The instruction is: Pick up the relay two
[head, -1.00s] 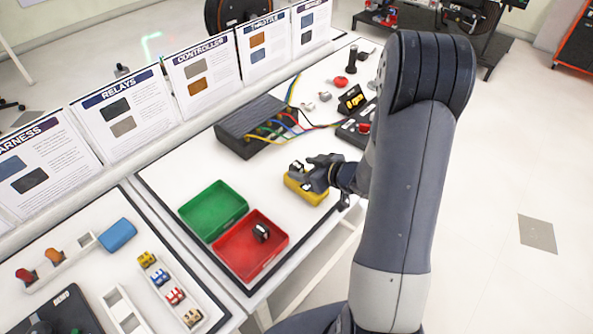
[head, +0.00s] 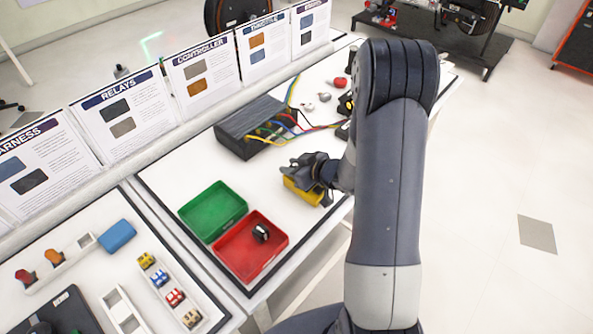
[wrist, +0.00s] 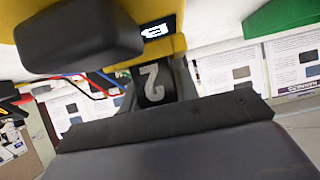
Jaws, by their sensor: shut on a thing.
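The relay two (wrist: 152,84) is a dark block with a grey "2" on its face, in the wrist view. A yellow holder (wrist: 190,14) is right beside the relay in the wrist view. In the head view my gripper (head: 299,165) is at the yellow holder (head: 303,193), and its fingers hide the relay there. I cannot tell whether the relay still touches the holder.
A red tray (head: 225,262) holds a small black-and-white part (head: 261,232). A green tray (head: 195,205) beside it is empty. A dark box (head: 245,125) with coloured wires stands behind the gripper. White table shows between holder and trays.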

